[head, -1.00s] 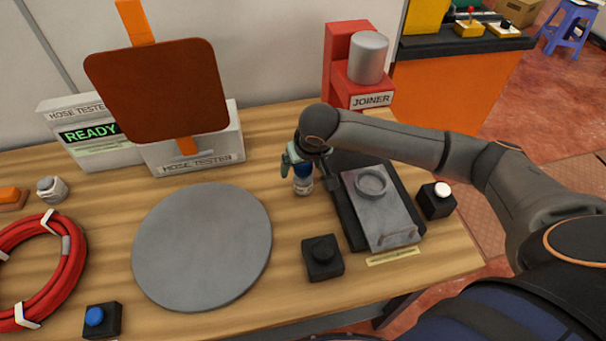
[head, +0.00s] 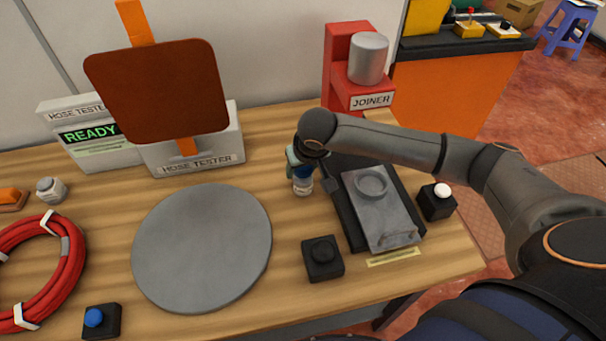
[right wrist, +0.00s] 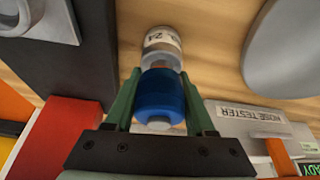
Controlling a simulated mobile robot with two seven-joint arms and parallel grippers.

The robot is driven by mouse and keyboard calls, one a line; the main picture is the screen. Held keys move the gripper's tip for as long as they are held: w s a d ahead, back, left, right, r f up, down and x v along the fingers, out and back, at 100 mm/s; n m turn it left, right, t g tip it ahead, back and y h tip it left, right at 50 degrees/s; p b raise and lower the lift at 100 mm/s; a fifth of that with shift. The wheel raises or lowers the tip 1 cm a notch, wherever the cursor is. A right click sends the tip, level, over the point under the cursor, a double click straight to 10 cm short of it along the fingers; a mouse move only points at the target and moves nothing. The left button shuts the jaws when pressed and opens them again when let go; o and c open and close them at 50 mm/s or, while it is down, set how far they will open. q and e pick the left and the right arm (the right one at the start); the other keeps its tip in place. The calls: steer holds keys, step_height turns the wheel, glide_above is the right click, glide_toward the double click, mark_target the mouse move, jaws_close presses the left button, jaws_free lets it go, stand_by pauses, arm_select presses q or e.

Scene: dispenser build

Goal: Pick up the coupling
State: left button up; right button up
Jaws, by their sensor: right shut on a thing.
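The coupling (head: 303,186) has a blue collar and a silver-white body. It stands on the wooden table, left of the grey clamp-like fixture. My right gripper (head: 299,166) comes down on it from above and is shut on it. In the right wrist view, the two green fingers (right wrist: 162,96) sit on either side of the blue collar of the coupling (right wrist: 162,92). Its pale end with dark printed marks (right wrist: 162,42) sticks out beyond the fingers, close to the wood. Part of the coupling is hidden by the gripper in the head view. My left gripper is not in view.
The grey fixture (head: 384,222) is close on the right, with a red joiner (head: 345,75) behind. A round grey plate (head: 202,245), hose tester (head: 205,152), red hose coil (head: 72,265) and metal fitting (head: 51,190) lie left.

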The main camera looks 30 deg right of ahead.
jaws_close()
steer(key=shift+w+r, duration=0.1)
steer(key=shift+r, duration=0.1)
